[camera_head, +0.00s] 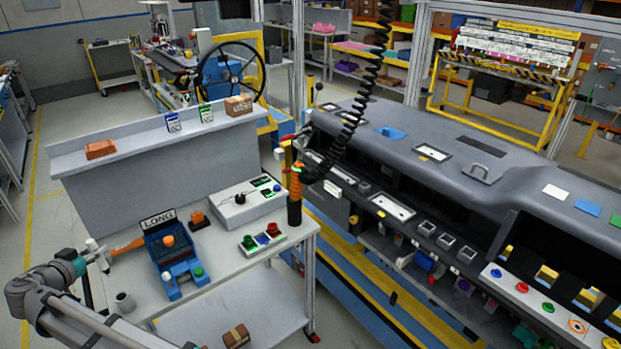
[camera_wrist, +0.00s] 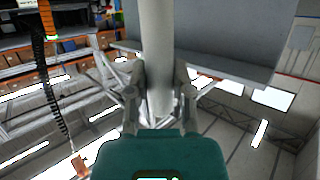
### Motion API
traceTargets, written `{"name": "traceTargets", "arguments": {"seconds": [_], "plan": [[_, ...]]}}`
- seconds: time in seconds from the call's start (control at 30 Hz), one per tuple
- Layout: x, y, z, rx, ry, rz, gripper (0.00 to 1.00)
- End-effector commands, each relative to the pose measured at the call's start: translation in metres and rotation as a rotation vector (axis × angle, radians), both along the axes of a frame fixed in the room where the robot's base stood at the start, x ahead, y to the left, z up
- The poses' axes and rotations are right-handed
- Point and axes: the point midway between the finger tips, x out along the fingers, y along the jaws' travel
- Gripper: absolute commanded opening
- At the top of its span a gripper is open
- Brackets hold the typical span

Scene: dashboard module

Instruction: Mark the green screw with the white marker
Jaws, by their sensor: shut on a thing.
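My gripper (camera_head: 98,258) is at the left end of the white workbench and shows small in the head view. In the wrist view its two fingers (camera_wrist: 158,88) are closed on a white cylinder, the white marker (camera_wrist: 156,40). The marker's upper end (camera_head: 91,243) shows as a small white piece at my gripper in the head view. Its far end runs out of the wrist view. A green round screw head (camera_head: 547,308) sits in the white strip at the dashboard's lower right, between red and orange ones. My gripper is far from it.
The workbench (camera_head: 215,305) holds a blue fixture (camera_head: 172,262), a grey cup (camera_head: 124,302), a white control box (camera_head: 240,204) and a button tray (camera_head: 262,239). A black coiled cable (camera_head: 358,95) hangs over the dashboard (camera_head: 430,125). Floor (camera_head: 60,130) shows free at left.

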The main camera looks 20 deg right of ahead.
Motion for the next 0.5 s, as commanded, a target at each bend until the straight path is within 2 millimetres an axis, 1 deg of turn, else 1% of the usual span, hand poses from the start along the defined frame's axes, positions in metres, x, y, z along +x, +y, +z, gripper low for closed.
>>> {"name": "traceTargets", "arguments": {"seconds": [0.03, 0.3, 0.5], "plan": [[0.0, 0.0, 0.018, 0.0, 0.0, 0.0, 0.0], [0.0, 0.0, 0.062, 0.0, 0.0, 0.0, 0.0], [0.0, 0.0, 0.09, 0.0, 0.0, 0.0, 0.0]]}}
